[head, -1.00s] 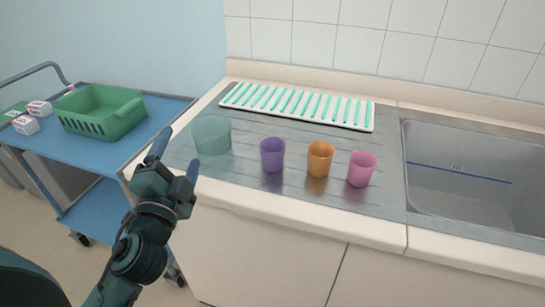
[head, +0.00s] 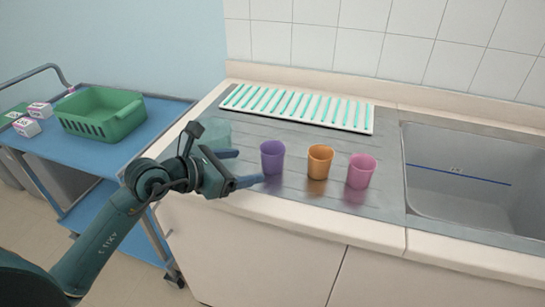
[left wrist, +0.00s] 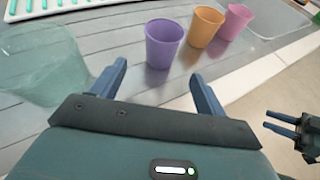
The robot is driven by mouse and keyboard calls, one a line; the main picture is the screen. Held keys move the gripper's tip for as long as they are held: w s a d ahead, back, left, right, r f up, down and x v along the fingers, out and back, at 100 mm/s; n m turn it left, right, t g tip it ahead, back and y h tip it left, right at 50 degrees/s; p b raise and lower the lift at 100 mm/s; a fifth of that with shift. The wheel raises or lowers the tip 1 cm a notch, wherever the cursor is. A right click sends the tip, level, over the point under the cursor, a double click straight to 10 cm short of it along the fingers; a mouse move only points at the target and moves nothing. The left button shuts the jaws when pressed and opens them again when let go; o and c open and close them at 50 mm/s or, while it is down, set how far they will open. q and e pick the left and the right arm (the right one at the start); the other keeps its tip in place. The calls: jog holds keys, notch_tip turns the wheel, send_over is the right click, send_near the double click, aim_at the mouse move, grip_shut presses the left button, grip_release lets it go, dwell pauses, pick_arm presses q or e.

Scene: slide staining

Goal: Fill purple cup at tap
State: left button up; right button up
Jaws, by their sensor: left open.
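The purple cup (head: 272,157) stands upright on the metal drainboard, left of the orange cup (head: 320,160) and the pink cup (head: 361,171). My left gripper (head: 246,167) is open and empty, just left of the purple cup, its fingers pointing toward it. In the left wrist view the purple cup (left wrist: 164,43) stands a little beyond and between the open fingertips (left wrist: 158,75), apart from them. No tap shows in the head view; the sink basin (head: 470,188) is at the right. Part of another gripper, my right one (left wrist: 296,130), shows at the right edge of the left wrist view.
A clear greenish beaker (head: 216,132) stands behind my left gripper, partly hidden. A white rack with green strips (head: 300,108) lies at the back of the drainboard (head: 395,205). A blue trolley (head: 60,160) with a green basket (head: 102,112) stands at the left.

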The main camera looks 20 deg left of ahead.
aim_at(263, 162)
pick_arm(q)
jog(key=x, duration=0.8)
jog(key=shift+d+r+p, duration=0.1)
jog(key=shift+d+p, duration=0.05)
jog(key=shift+p, duration=0.25)
jog(key=c, duration=1)
